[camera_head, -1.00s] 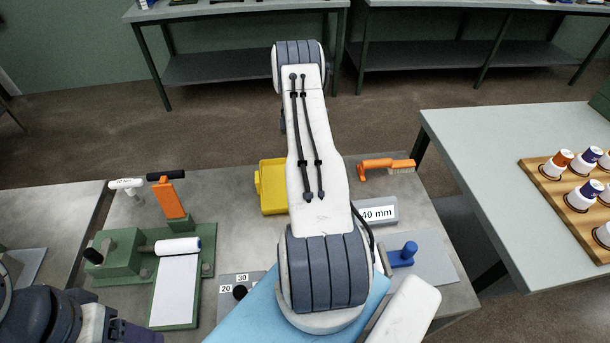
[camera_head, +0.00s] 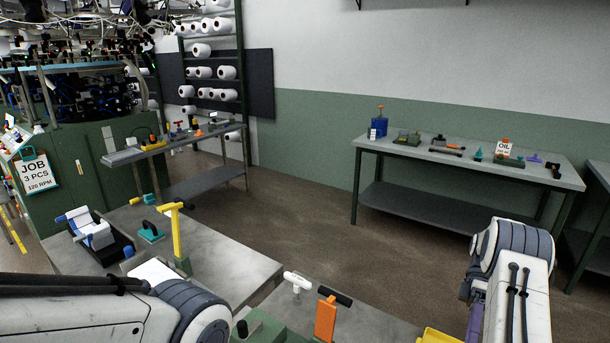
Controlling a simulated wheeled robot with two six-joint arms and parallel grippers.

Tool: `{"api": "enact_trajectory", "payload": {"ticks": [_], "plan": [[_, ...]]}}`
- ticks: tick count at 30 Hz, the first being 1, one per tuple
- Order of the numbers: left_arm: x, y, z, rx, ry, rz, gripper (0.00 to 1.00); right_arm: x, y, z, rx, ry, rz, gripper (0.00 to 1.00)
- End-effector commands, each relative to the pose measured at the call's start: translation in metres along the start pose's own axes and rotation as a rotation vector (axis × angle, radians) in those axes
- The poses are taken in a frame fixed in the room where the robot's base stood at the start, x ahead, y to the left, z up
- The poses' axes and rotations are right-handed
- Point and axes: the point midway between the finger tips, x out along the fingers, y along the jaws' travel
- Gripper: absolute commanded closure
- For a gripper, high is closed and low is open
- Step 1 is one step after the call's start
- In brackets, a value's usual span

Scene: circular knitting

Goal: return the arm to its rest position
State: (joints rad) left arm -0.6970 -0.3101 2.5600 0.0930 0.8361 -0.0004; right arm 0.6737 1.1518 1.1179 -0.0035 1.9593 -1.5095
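My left arm (camera_head: 150,312) comes in from the lower left as a white link with black cables and a grey ribbed joint. Its gripper is not visible. My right arm (camera_head: 515,270) stands at the lower right, with its grey ribbed joint uppermost. Its gripper is out of view, so I cannot see whether it holds anything.
A grey bench (camera_head: 235,252) in front carries a yellow upright tool (camera_head: 177,235) and a teal-handled piece (camera_head: 151,232). An orange lever (camera_head: 326,318) stands between my arms. A back table (camera_head: 400,150) holds an oil sign. Floor between is clear.

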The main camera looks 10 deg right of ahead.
Motion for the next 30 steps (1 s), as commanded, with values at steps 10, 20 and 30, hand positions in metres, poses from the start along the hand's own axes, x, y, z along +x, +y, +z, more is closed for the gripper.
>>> {"api": "enact_trajectory", "payload": {"ticks": [10, 20, 30], "plan": [[0.000, 0.000, 0.000, 0.000, 0.000, 0.000, 0.31, 0.033, -0.117, -0.158, 0.189, -0.210, 0.494, 0.43], [0.000, 0.000, 0.000, 0.000, 0.000, 0.000, 0.31, 0.157, -0.228, -0.209, 0.201, -0.047, 0.915, 0.43], [0.000, 0.000, 0.000, 0.000, 0.000, 0.000, 0.31, 0.242, -0.264, -0.183, 0.142, 0.207, 1.009, 0.43]]}}
